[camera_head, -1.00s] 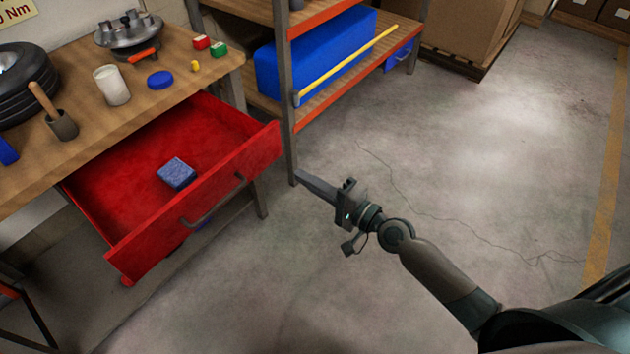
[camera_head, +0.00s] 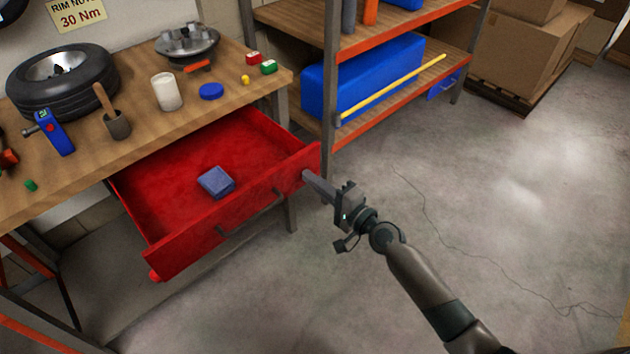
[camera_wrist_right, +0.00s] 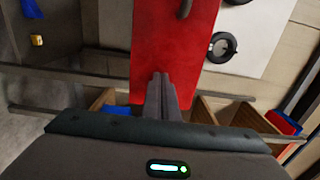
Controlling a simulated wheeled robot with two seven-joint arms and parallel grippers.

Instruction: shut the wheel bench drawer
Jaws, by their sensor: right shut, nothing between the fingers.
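The red wheel bench drawer (camera_head: 190,240) stands open under the wooden bench top, its tray showing. Its dark bar handle (camera_head: 250,212) is on the front panel. A blue-grey block (camera_head: 215,181) lies inside the drawer. My right gripper (camera_head: 308,177) is shut and empty, its fingertips at the right end of the drawer front. In the right wrist view the shut fingers (camera_wrist_right: 161,82) overlap the end of the red front panel (camera_wrist_right: 170,45). They look to be at or against it, but I cannot tell contact for sure. My left gripper is not in view.
The bench top (camera_head: 140,140) carries a tyre (camera_head: 62,85), a mallet, a white cup (camera_head: 167,92) and small parts. A shelf rack (camera_head: 328,120) with a blue box (camera_head: 365,75) stands close right of the drawer. The floor to the right is clear.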

